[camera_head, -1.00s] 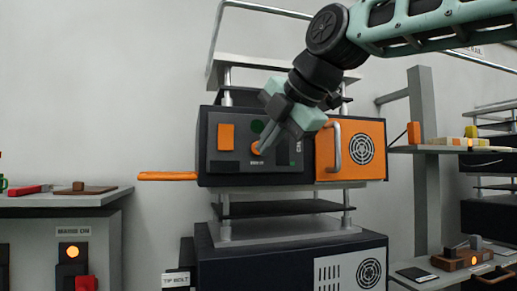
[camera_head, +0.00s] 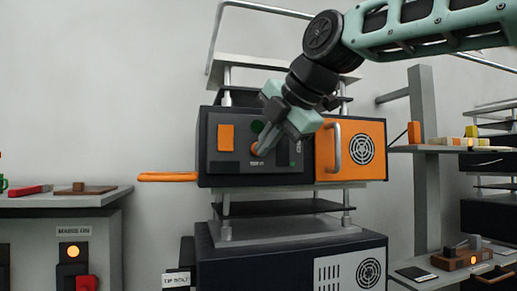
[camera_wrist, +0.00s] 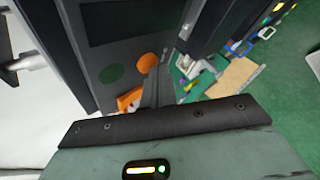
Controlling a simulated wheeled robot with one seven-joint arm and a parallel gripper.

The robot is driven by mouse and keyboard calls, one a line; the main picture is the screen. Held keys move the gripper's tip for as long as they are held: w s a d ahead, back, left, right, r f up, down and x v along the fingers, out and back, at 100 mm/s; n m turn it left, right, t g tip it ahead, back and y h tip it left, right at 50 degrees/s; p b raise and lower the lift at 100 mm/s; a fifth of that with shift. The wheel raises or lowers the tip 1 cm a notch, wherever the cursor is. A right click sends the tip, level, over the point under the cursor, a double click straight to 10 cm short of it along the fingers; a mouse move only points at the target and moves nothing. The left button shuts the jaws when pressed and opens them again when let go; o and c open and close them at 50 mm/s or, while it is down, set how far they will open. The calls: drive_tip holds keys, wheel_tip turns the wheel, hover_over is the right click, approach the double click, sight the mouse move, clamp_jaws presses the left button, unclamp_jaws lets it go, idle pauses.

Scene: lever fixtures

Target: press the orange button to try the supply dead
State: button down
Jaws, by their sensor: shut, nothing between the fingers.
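The orange button (camera_head: 253,149) is round and sits on the dark front panel (camera_head: 228,162) of the box, just below a dark green round spot (camera_head: 257,126). My gripper (camera_head: 260,152) is shut and empty, its fingertips at the button and covering part of it in the head view. In the wrist view the orange button (camera_wrist: 146,62) shows right at the end of my fingers (camera_wrist: 153,82), with the green spot (camera_wrist: 111,74) to its left. I cannot tell whether the tips touch the button or how far it is pushed in.
An orange square (camera_head: 226,137) is on the panel's left. An orange door with a grey handle (camera_head: 335,147) is on the box's right. An orange bar (camera_head: 168,177) sticks out left. A side bench (camera_head: 60,200) and a right shelf with small items (camera_head: 445,148) flank it.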

drive_tip(key=shift+w+a, duration=0.1)
drive_tip(key=shift+w, duration=0.1)
idle(0.6)
drive_tip(key=shift+s+d+b, duration=0.25)
drive_tip(key=shift+s+b, duration=0.15)
drive_tip(key=shift+s, duration=0.4)
drive_tip(key=shift+s+d+b, duration=0.25)
drive_tip(key=shift+s+b, duration=0.2)
drive_tip(key=shift+s, duration=0.35)
drive_tip(key=shift+s+d+b, duration=0.2)
drive_tip(key=shift+s+b, duration=0.3)
drive_tip(key=shift+s, duration=0.3)
drive_tip(key=shift+s+d+b, duration=0.25)
drive_tip(key=shift+s+b, duration=0.2)
drive_tip(key=shift+s, duration=0.35)
